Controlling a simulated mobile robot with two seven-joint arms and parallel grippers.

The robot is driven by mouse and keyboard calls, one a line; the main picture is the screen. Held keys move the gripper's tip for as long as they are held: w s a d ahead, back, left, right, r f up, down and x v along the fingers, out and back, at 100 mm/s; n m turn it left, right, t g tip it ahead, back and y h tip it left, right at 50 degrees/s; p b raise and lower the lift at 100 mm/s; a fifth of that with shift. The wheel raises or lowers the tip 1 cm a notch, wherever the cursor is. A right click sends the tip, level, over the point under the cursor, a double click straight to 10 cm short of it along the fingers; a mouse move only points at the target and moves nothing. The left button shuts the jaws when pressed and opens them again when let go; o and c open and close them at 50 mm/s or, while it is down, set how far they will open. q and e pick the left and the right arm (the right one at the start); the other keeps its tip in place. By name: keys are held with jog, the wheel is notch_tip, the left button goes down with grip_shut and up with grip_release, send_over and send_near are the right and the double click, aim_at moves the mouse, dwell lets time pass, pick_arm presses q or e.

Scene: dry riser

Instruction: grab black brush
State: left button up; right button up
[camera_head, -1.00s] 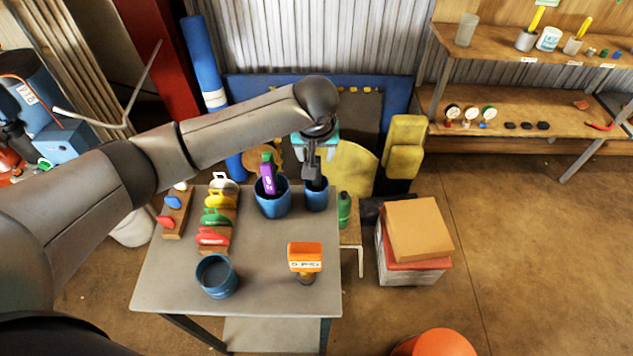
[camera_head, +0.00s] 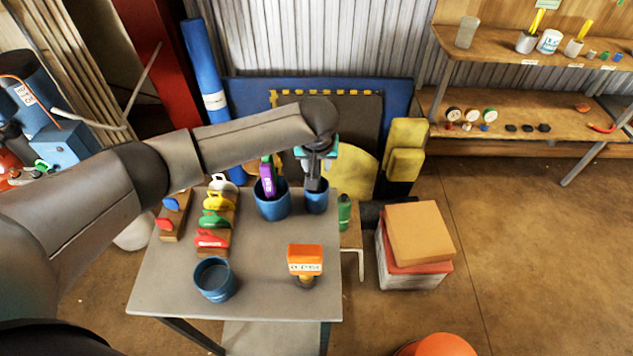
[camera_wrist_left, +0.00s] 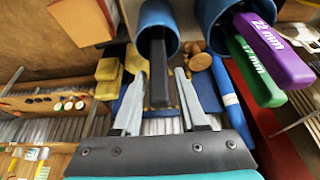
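The black brush (camera_wrist_left: 160,80) stands in the small blue cup (camera_head: 316,201) at the table's back right. In the left wrist view its dark handle sticks out of the cup (camera_wrist_left: 158,22) and lies between my two fingertips. My left gripper (camera_wrist_left: 161,76) is open, with a visible gap on each side of the handle. In the head view my left gripper (camera_head: 313,172) is just above that cup and hides most of the brush. My right gripper is in neither view.
A larger blue cup (camera_head: 271,206) with a purple handle (camera_head: 267,184) and a green one stands close to the left. An empty blue cup (camera_head: 215,279), an orange-topped tool (camera_head: 305,262) and racks of coloured handles (camera_head: 214,241) share the grey table (camera_head: 255,265).

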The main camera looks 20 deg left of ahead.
pick_arm(q)
grip_shut()
dwell(1.1)
